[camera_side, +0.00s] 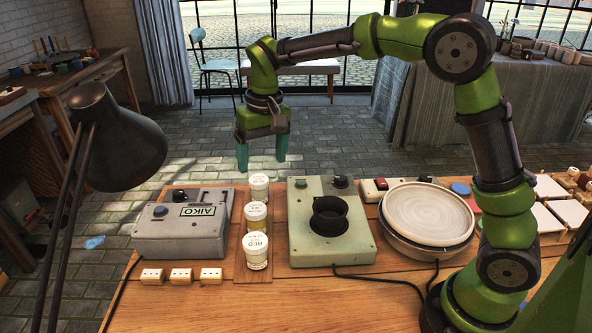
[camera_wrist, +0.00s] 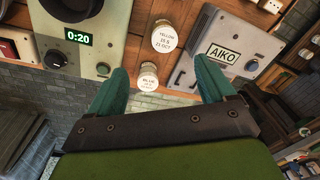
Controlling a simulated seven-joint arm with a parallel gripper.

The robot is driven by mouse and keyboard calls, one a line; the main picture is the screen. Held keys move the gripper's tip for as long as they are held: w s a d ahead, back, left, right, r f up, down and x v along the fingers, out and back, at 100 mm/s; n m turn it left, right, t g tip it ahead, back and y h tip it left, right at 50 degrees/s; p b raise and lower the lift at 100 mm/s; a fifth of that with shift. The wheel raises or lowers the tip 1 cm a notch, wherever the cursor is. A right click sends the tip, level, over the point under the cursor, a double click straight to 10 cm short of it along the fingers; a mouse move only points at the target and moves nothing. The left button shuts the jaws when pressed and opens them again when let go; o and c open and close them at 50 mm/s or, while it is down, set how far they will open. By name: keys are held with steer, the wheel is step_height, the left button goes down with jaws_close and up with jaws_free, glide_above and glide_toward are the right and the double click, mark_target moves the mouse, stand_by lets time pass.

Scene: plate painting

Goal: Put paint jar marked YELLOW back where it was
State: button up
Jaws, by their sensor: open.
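The paint jar marked YELLOW (camera_side: 256,218) stands upright in the middle of a row of three jars on a dark wooden strip (camera_side: 241,268). Its labelled lid shows in the wrist view (camera_wrist: 160,38). The RED jar (camera_side: 256,252) is in front of it, and another white-lidded jar (camera_side: 258,187) is behind it. That rear jar also shows in the wrist view (camera_wrist: 147,76), its label too small to read surely. My gripper (camera_side: 262,160) is open and empty, raised behind the rear jar. In the wrist view its fingers (camera_wrist: 162,72) are spread wide, touching no jar.
A grey AIKO box (camera_side: 180,245) stands left of the jars. A green machine with a black cup-like holder (camera_side: 328,216) stands right; its display (camera_wrist: 78,39) reads 0:20. A round plate (camera_side: 427,213) sits farther right. A lamp (camera_side: 118,135) is at left; small white blocks lie in front.

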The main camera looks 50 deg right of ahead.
steer(key=s+d+r+t+y, duration=0.1)
steer(key=s+r+t, duration=0.15)
steer(key=s, duration=0.35)
steer(key=s+d+r+t, duration=0.1)
steer(key=s+d+r, duration=0.1)
steer(key=s+r, duration=0.35)
steer(key=s+f+m+t, duration=0.1)
steer(key=s+f+t, duration=0.2)
steer(key=s, duration=0.8)
steer(key=shift+d+f+y, duration=0.3)
steer(key=shift+f, duration=0.15)
